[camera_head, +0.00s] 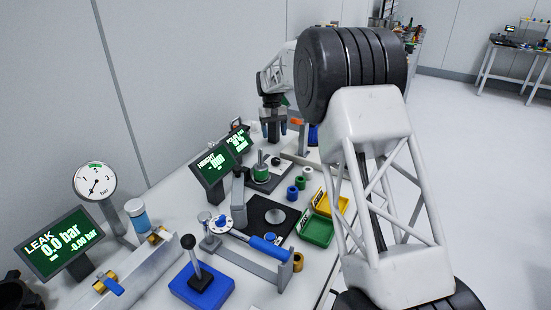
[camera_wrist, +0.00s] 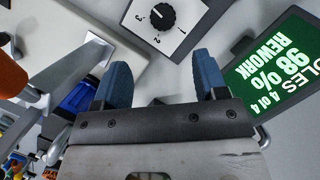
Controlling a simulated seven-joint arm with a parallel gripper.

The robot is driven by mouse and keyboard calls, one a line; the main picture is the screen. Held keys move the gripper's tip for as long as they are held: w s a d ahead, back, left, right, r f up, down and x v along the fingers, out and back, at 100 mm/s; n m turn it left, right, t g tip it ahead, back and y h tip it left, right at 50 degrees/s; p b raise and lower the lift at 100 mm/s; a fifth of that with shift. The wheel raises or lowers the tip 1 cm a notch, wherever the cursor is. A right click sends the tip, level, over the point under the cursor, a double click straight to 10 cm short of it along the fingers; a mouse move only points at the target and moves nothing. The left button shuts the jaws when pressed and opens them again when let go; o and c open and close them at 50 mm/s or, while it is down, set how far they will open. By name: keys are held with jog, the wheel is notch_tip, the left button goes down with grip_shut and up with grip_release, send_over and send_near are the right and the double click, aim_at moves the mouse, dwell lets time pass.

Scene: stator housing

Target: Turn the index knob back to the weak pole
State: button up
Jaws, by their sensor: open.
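The index knob (camera_wrist: 160,17) is black and round, on a white dial plate (camera_wrist: 178,40) with the numerals 1, 2 and 3 readable around it. It sits at the top of the wrist view, beyond my fingertips. Which numeral its pointer marks is too small to tell. My gripper (camera_wrist: 160,65) is open and empty, its two blue fingers spread with the knob lying between their lines and apart from them.
A poles screen (camera_wrist: 280,65) reading 98 %, 4 of 4, REWORK stands close to the right finger. In the head view, a height screen (camera_head: 211,163), a green bin (camera_head: 316,230), a yellow bin (camera_head: 328,206) and a leak screen (camera_head: 61,240) stand on the bench.

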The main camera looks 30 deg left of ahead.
aim_at(276, 160)
jog(key=shift+s+f+g+h, duration=0.2)
jog(key=shift+f+h, duration=0.05)
jog(key=shift+f, duration=0.4)
jog(key=shift+s+f+g+h, duration=0.2)
jog(key=shift+f+h, duration=0.05)
jog(key=shift+f, duration=0.35)
jog(key=shift+f, duration=0.1)
jog(key=shift+x, duration=3.8)
jog(key=shift+n, duration=0.3)
jog(key=c, duration=0.9)
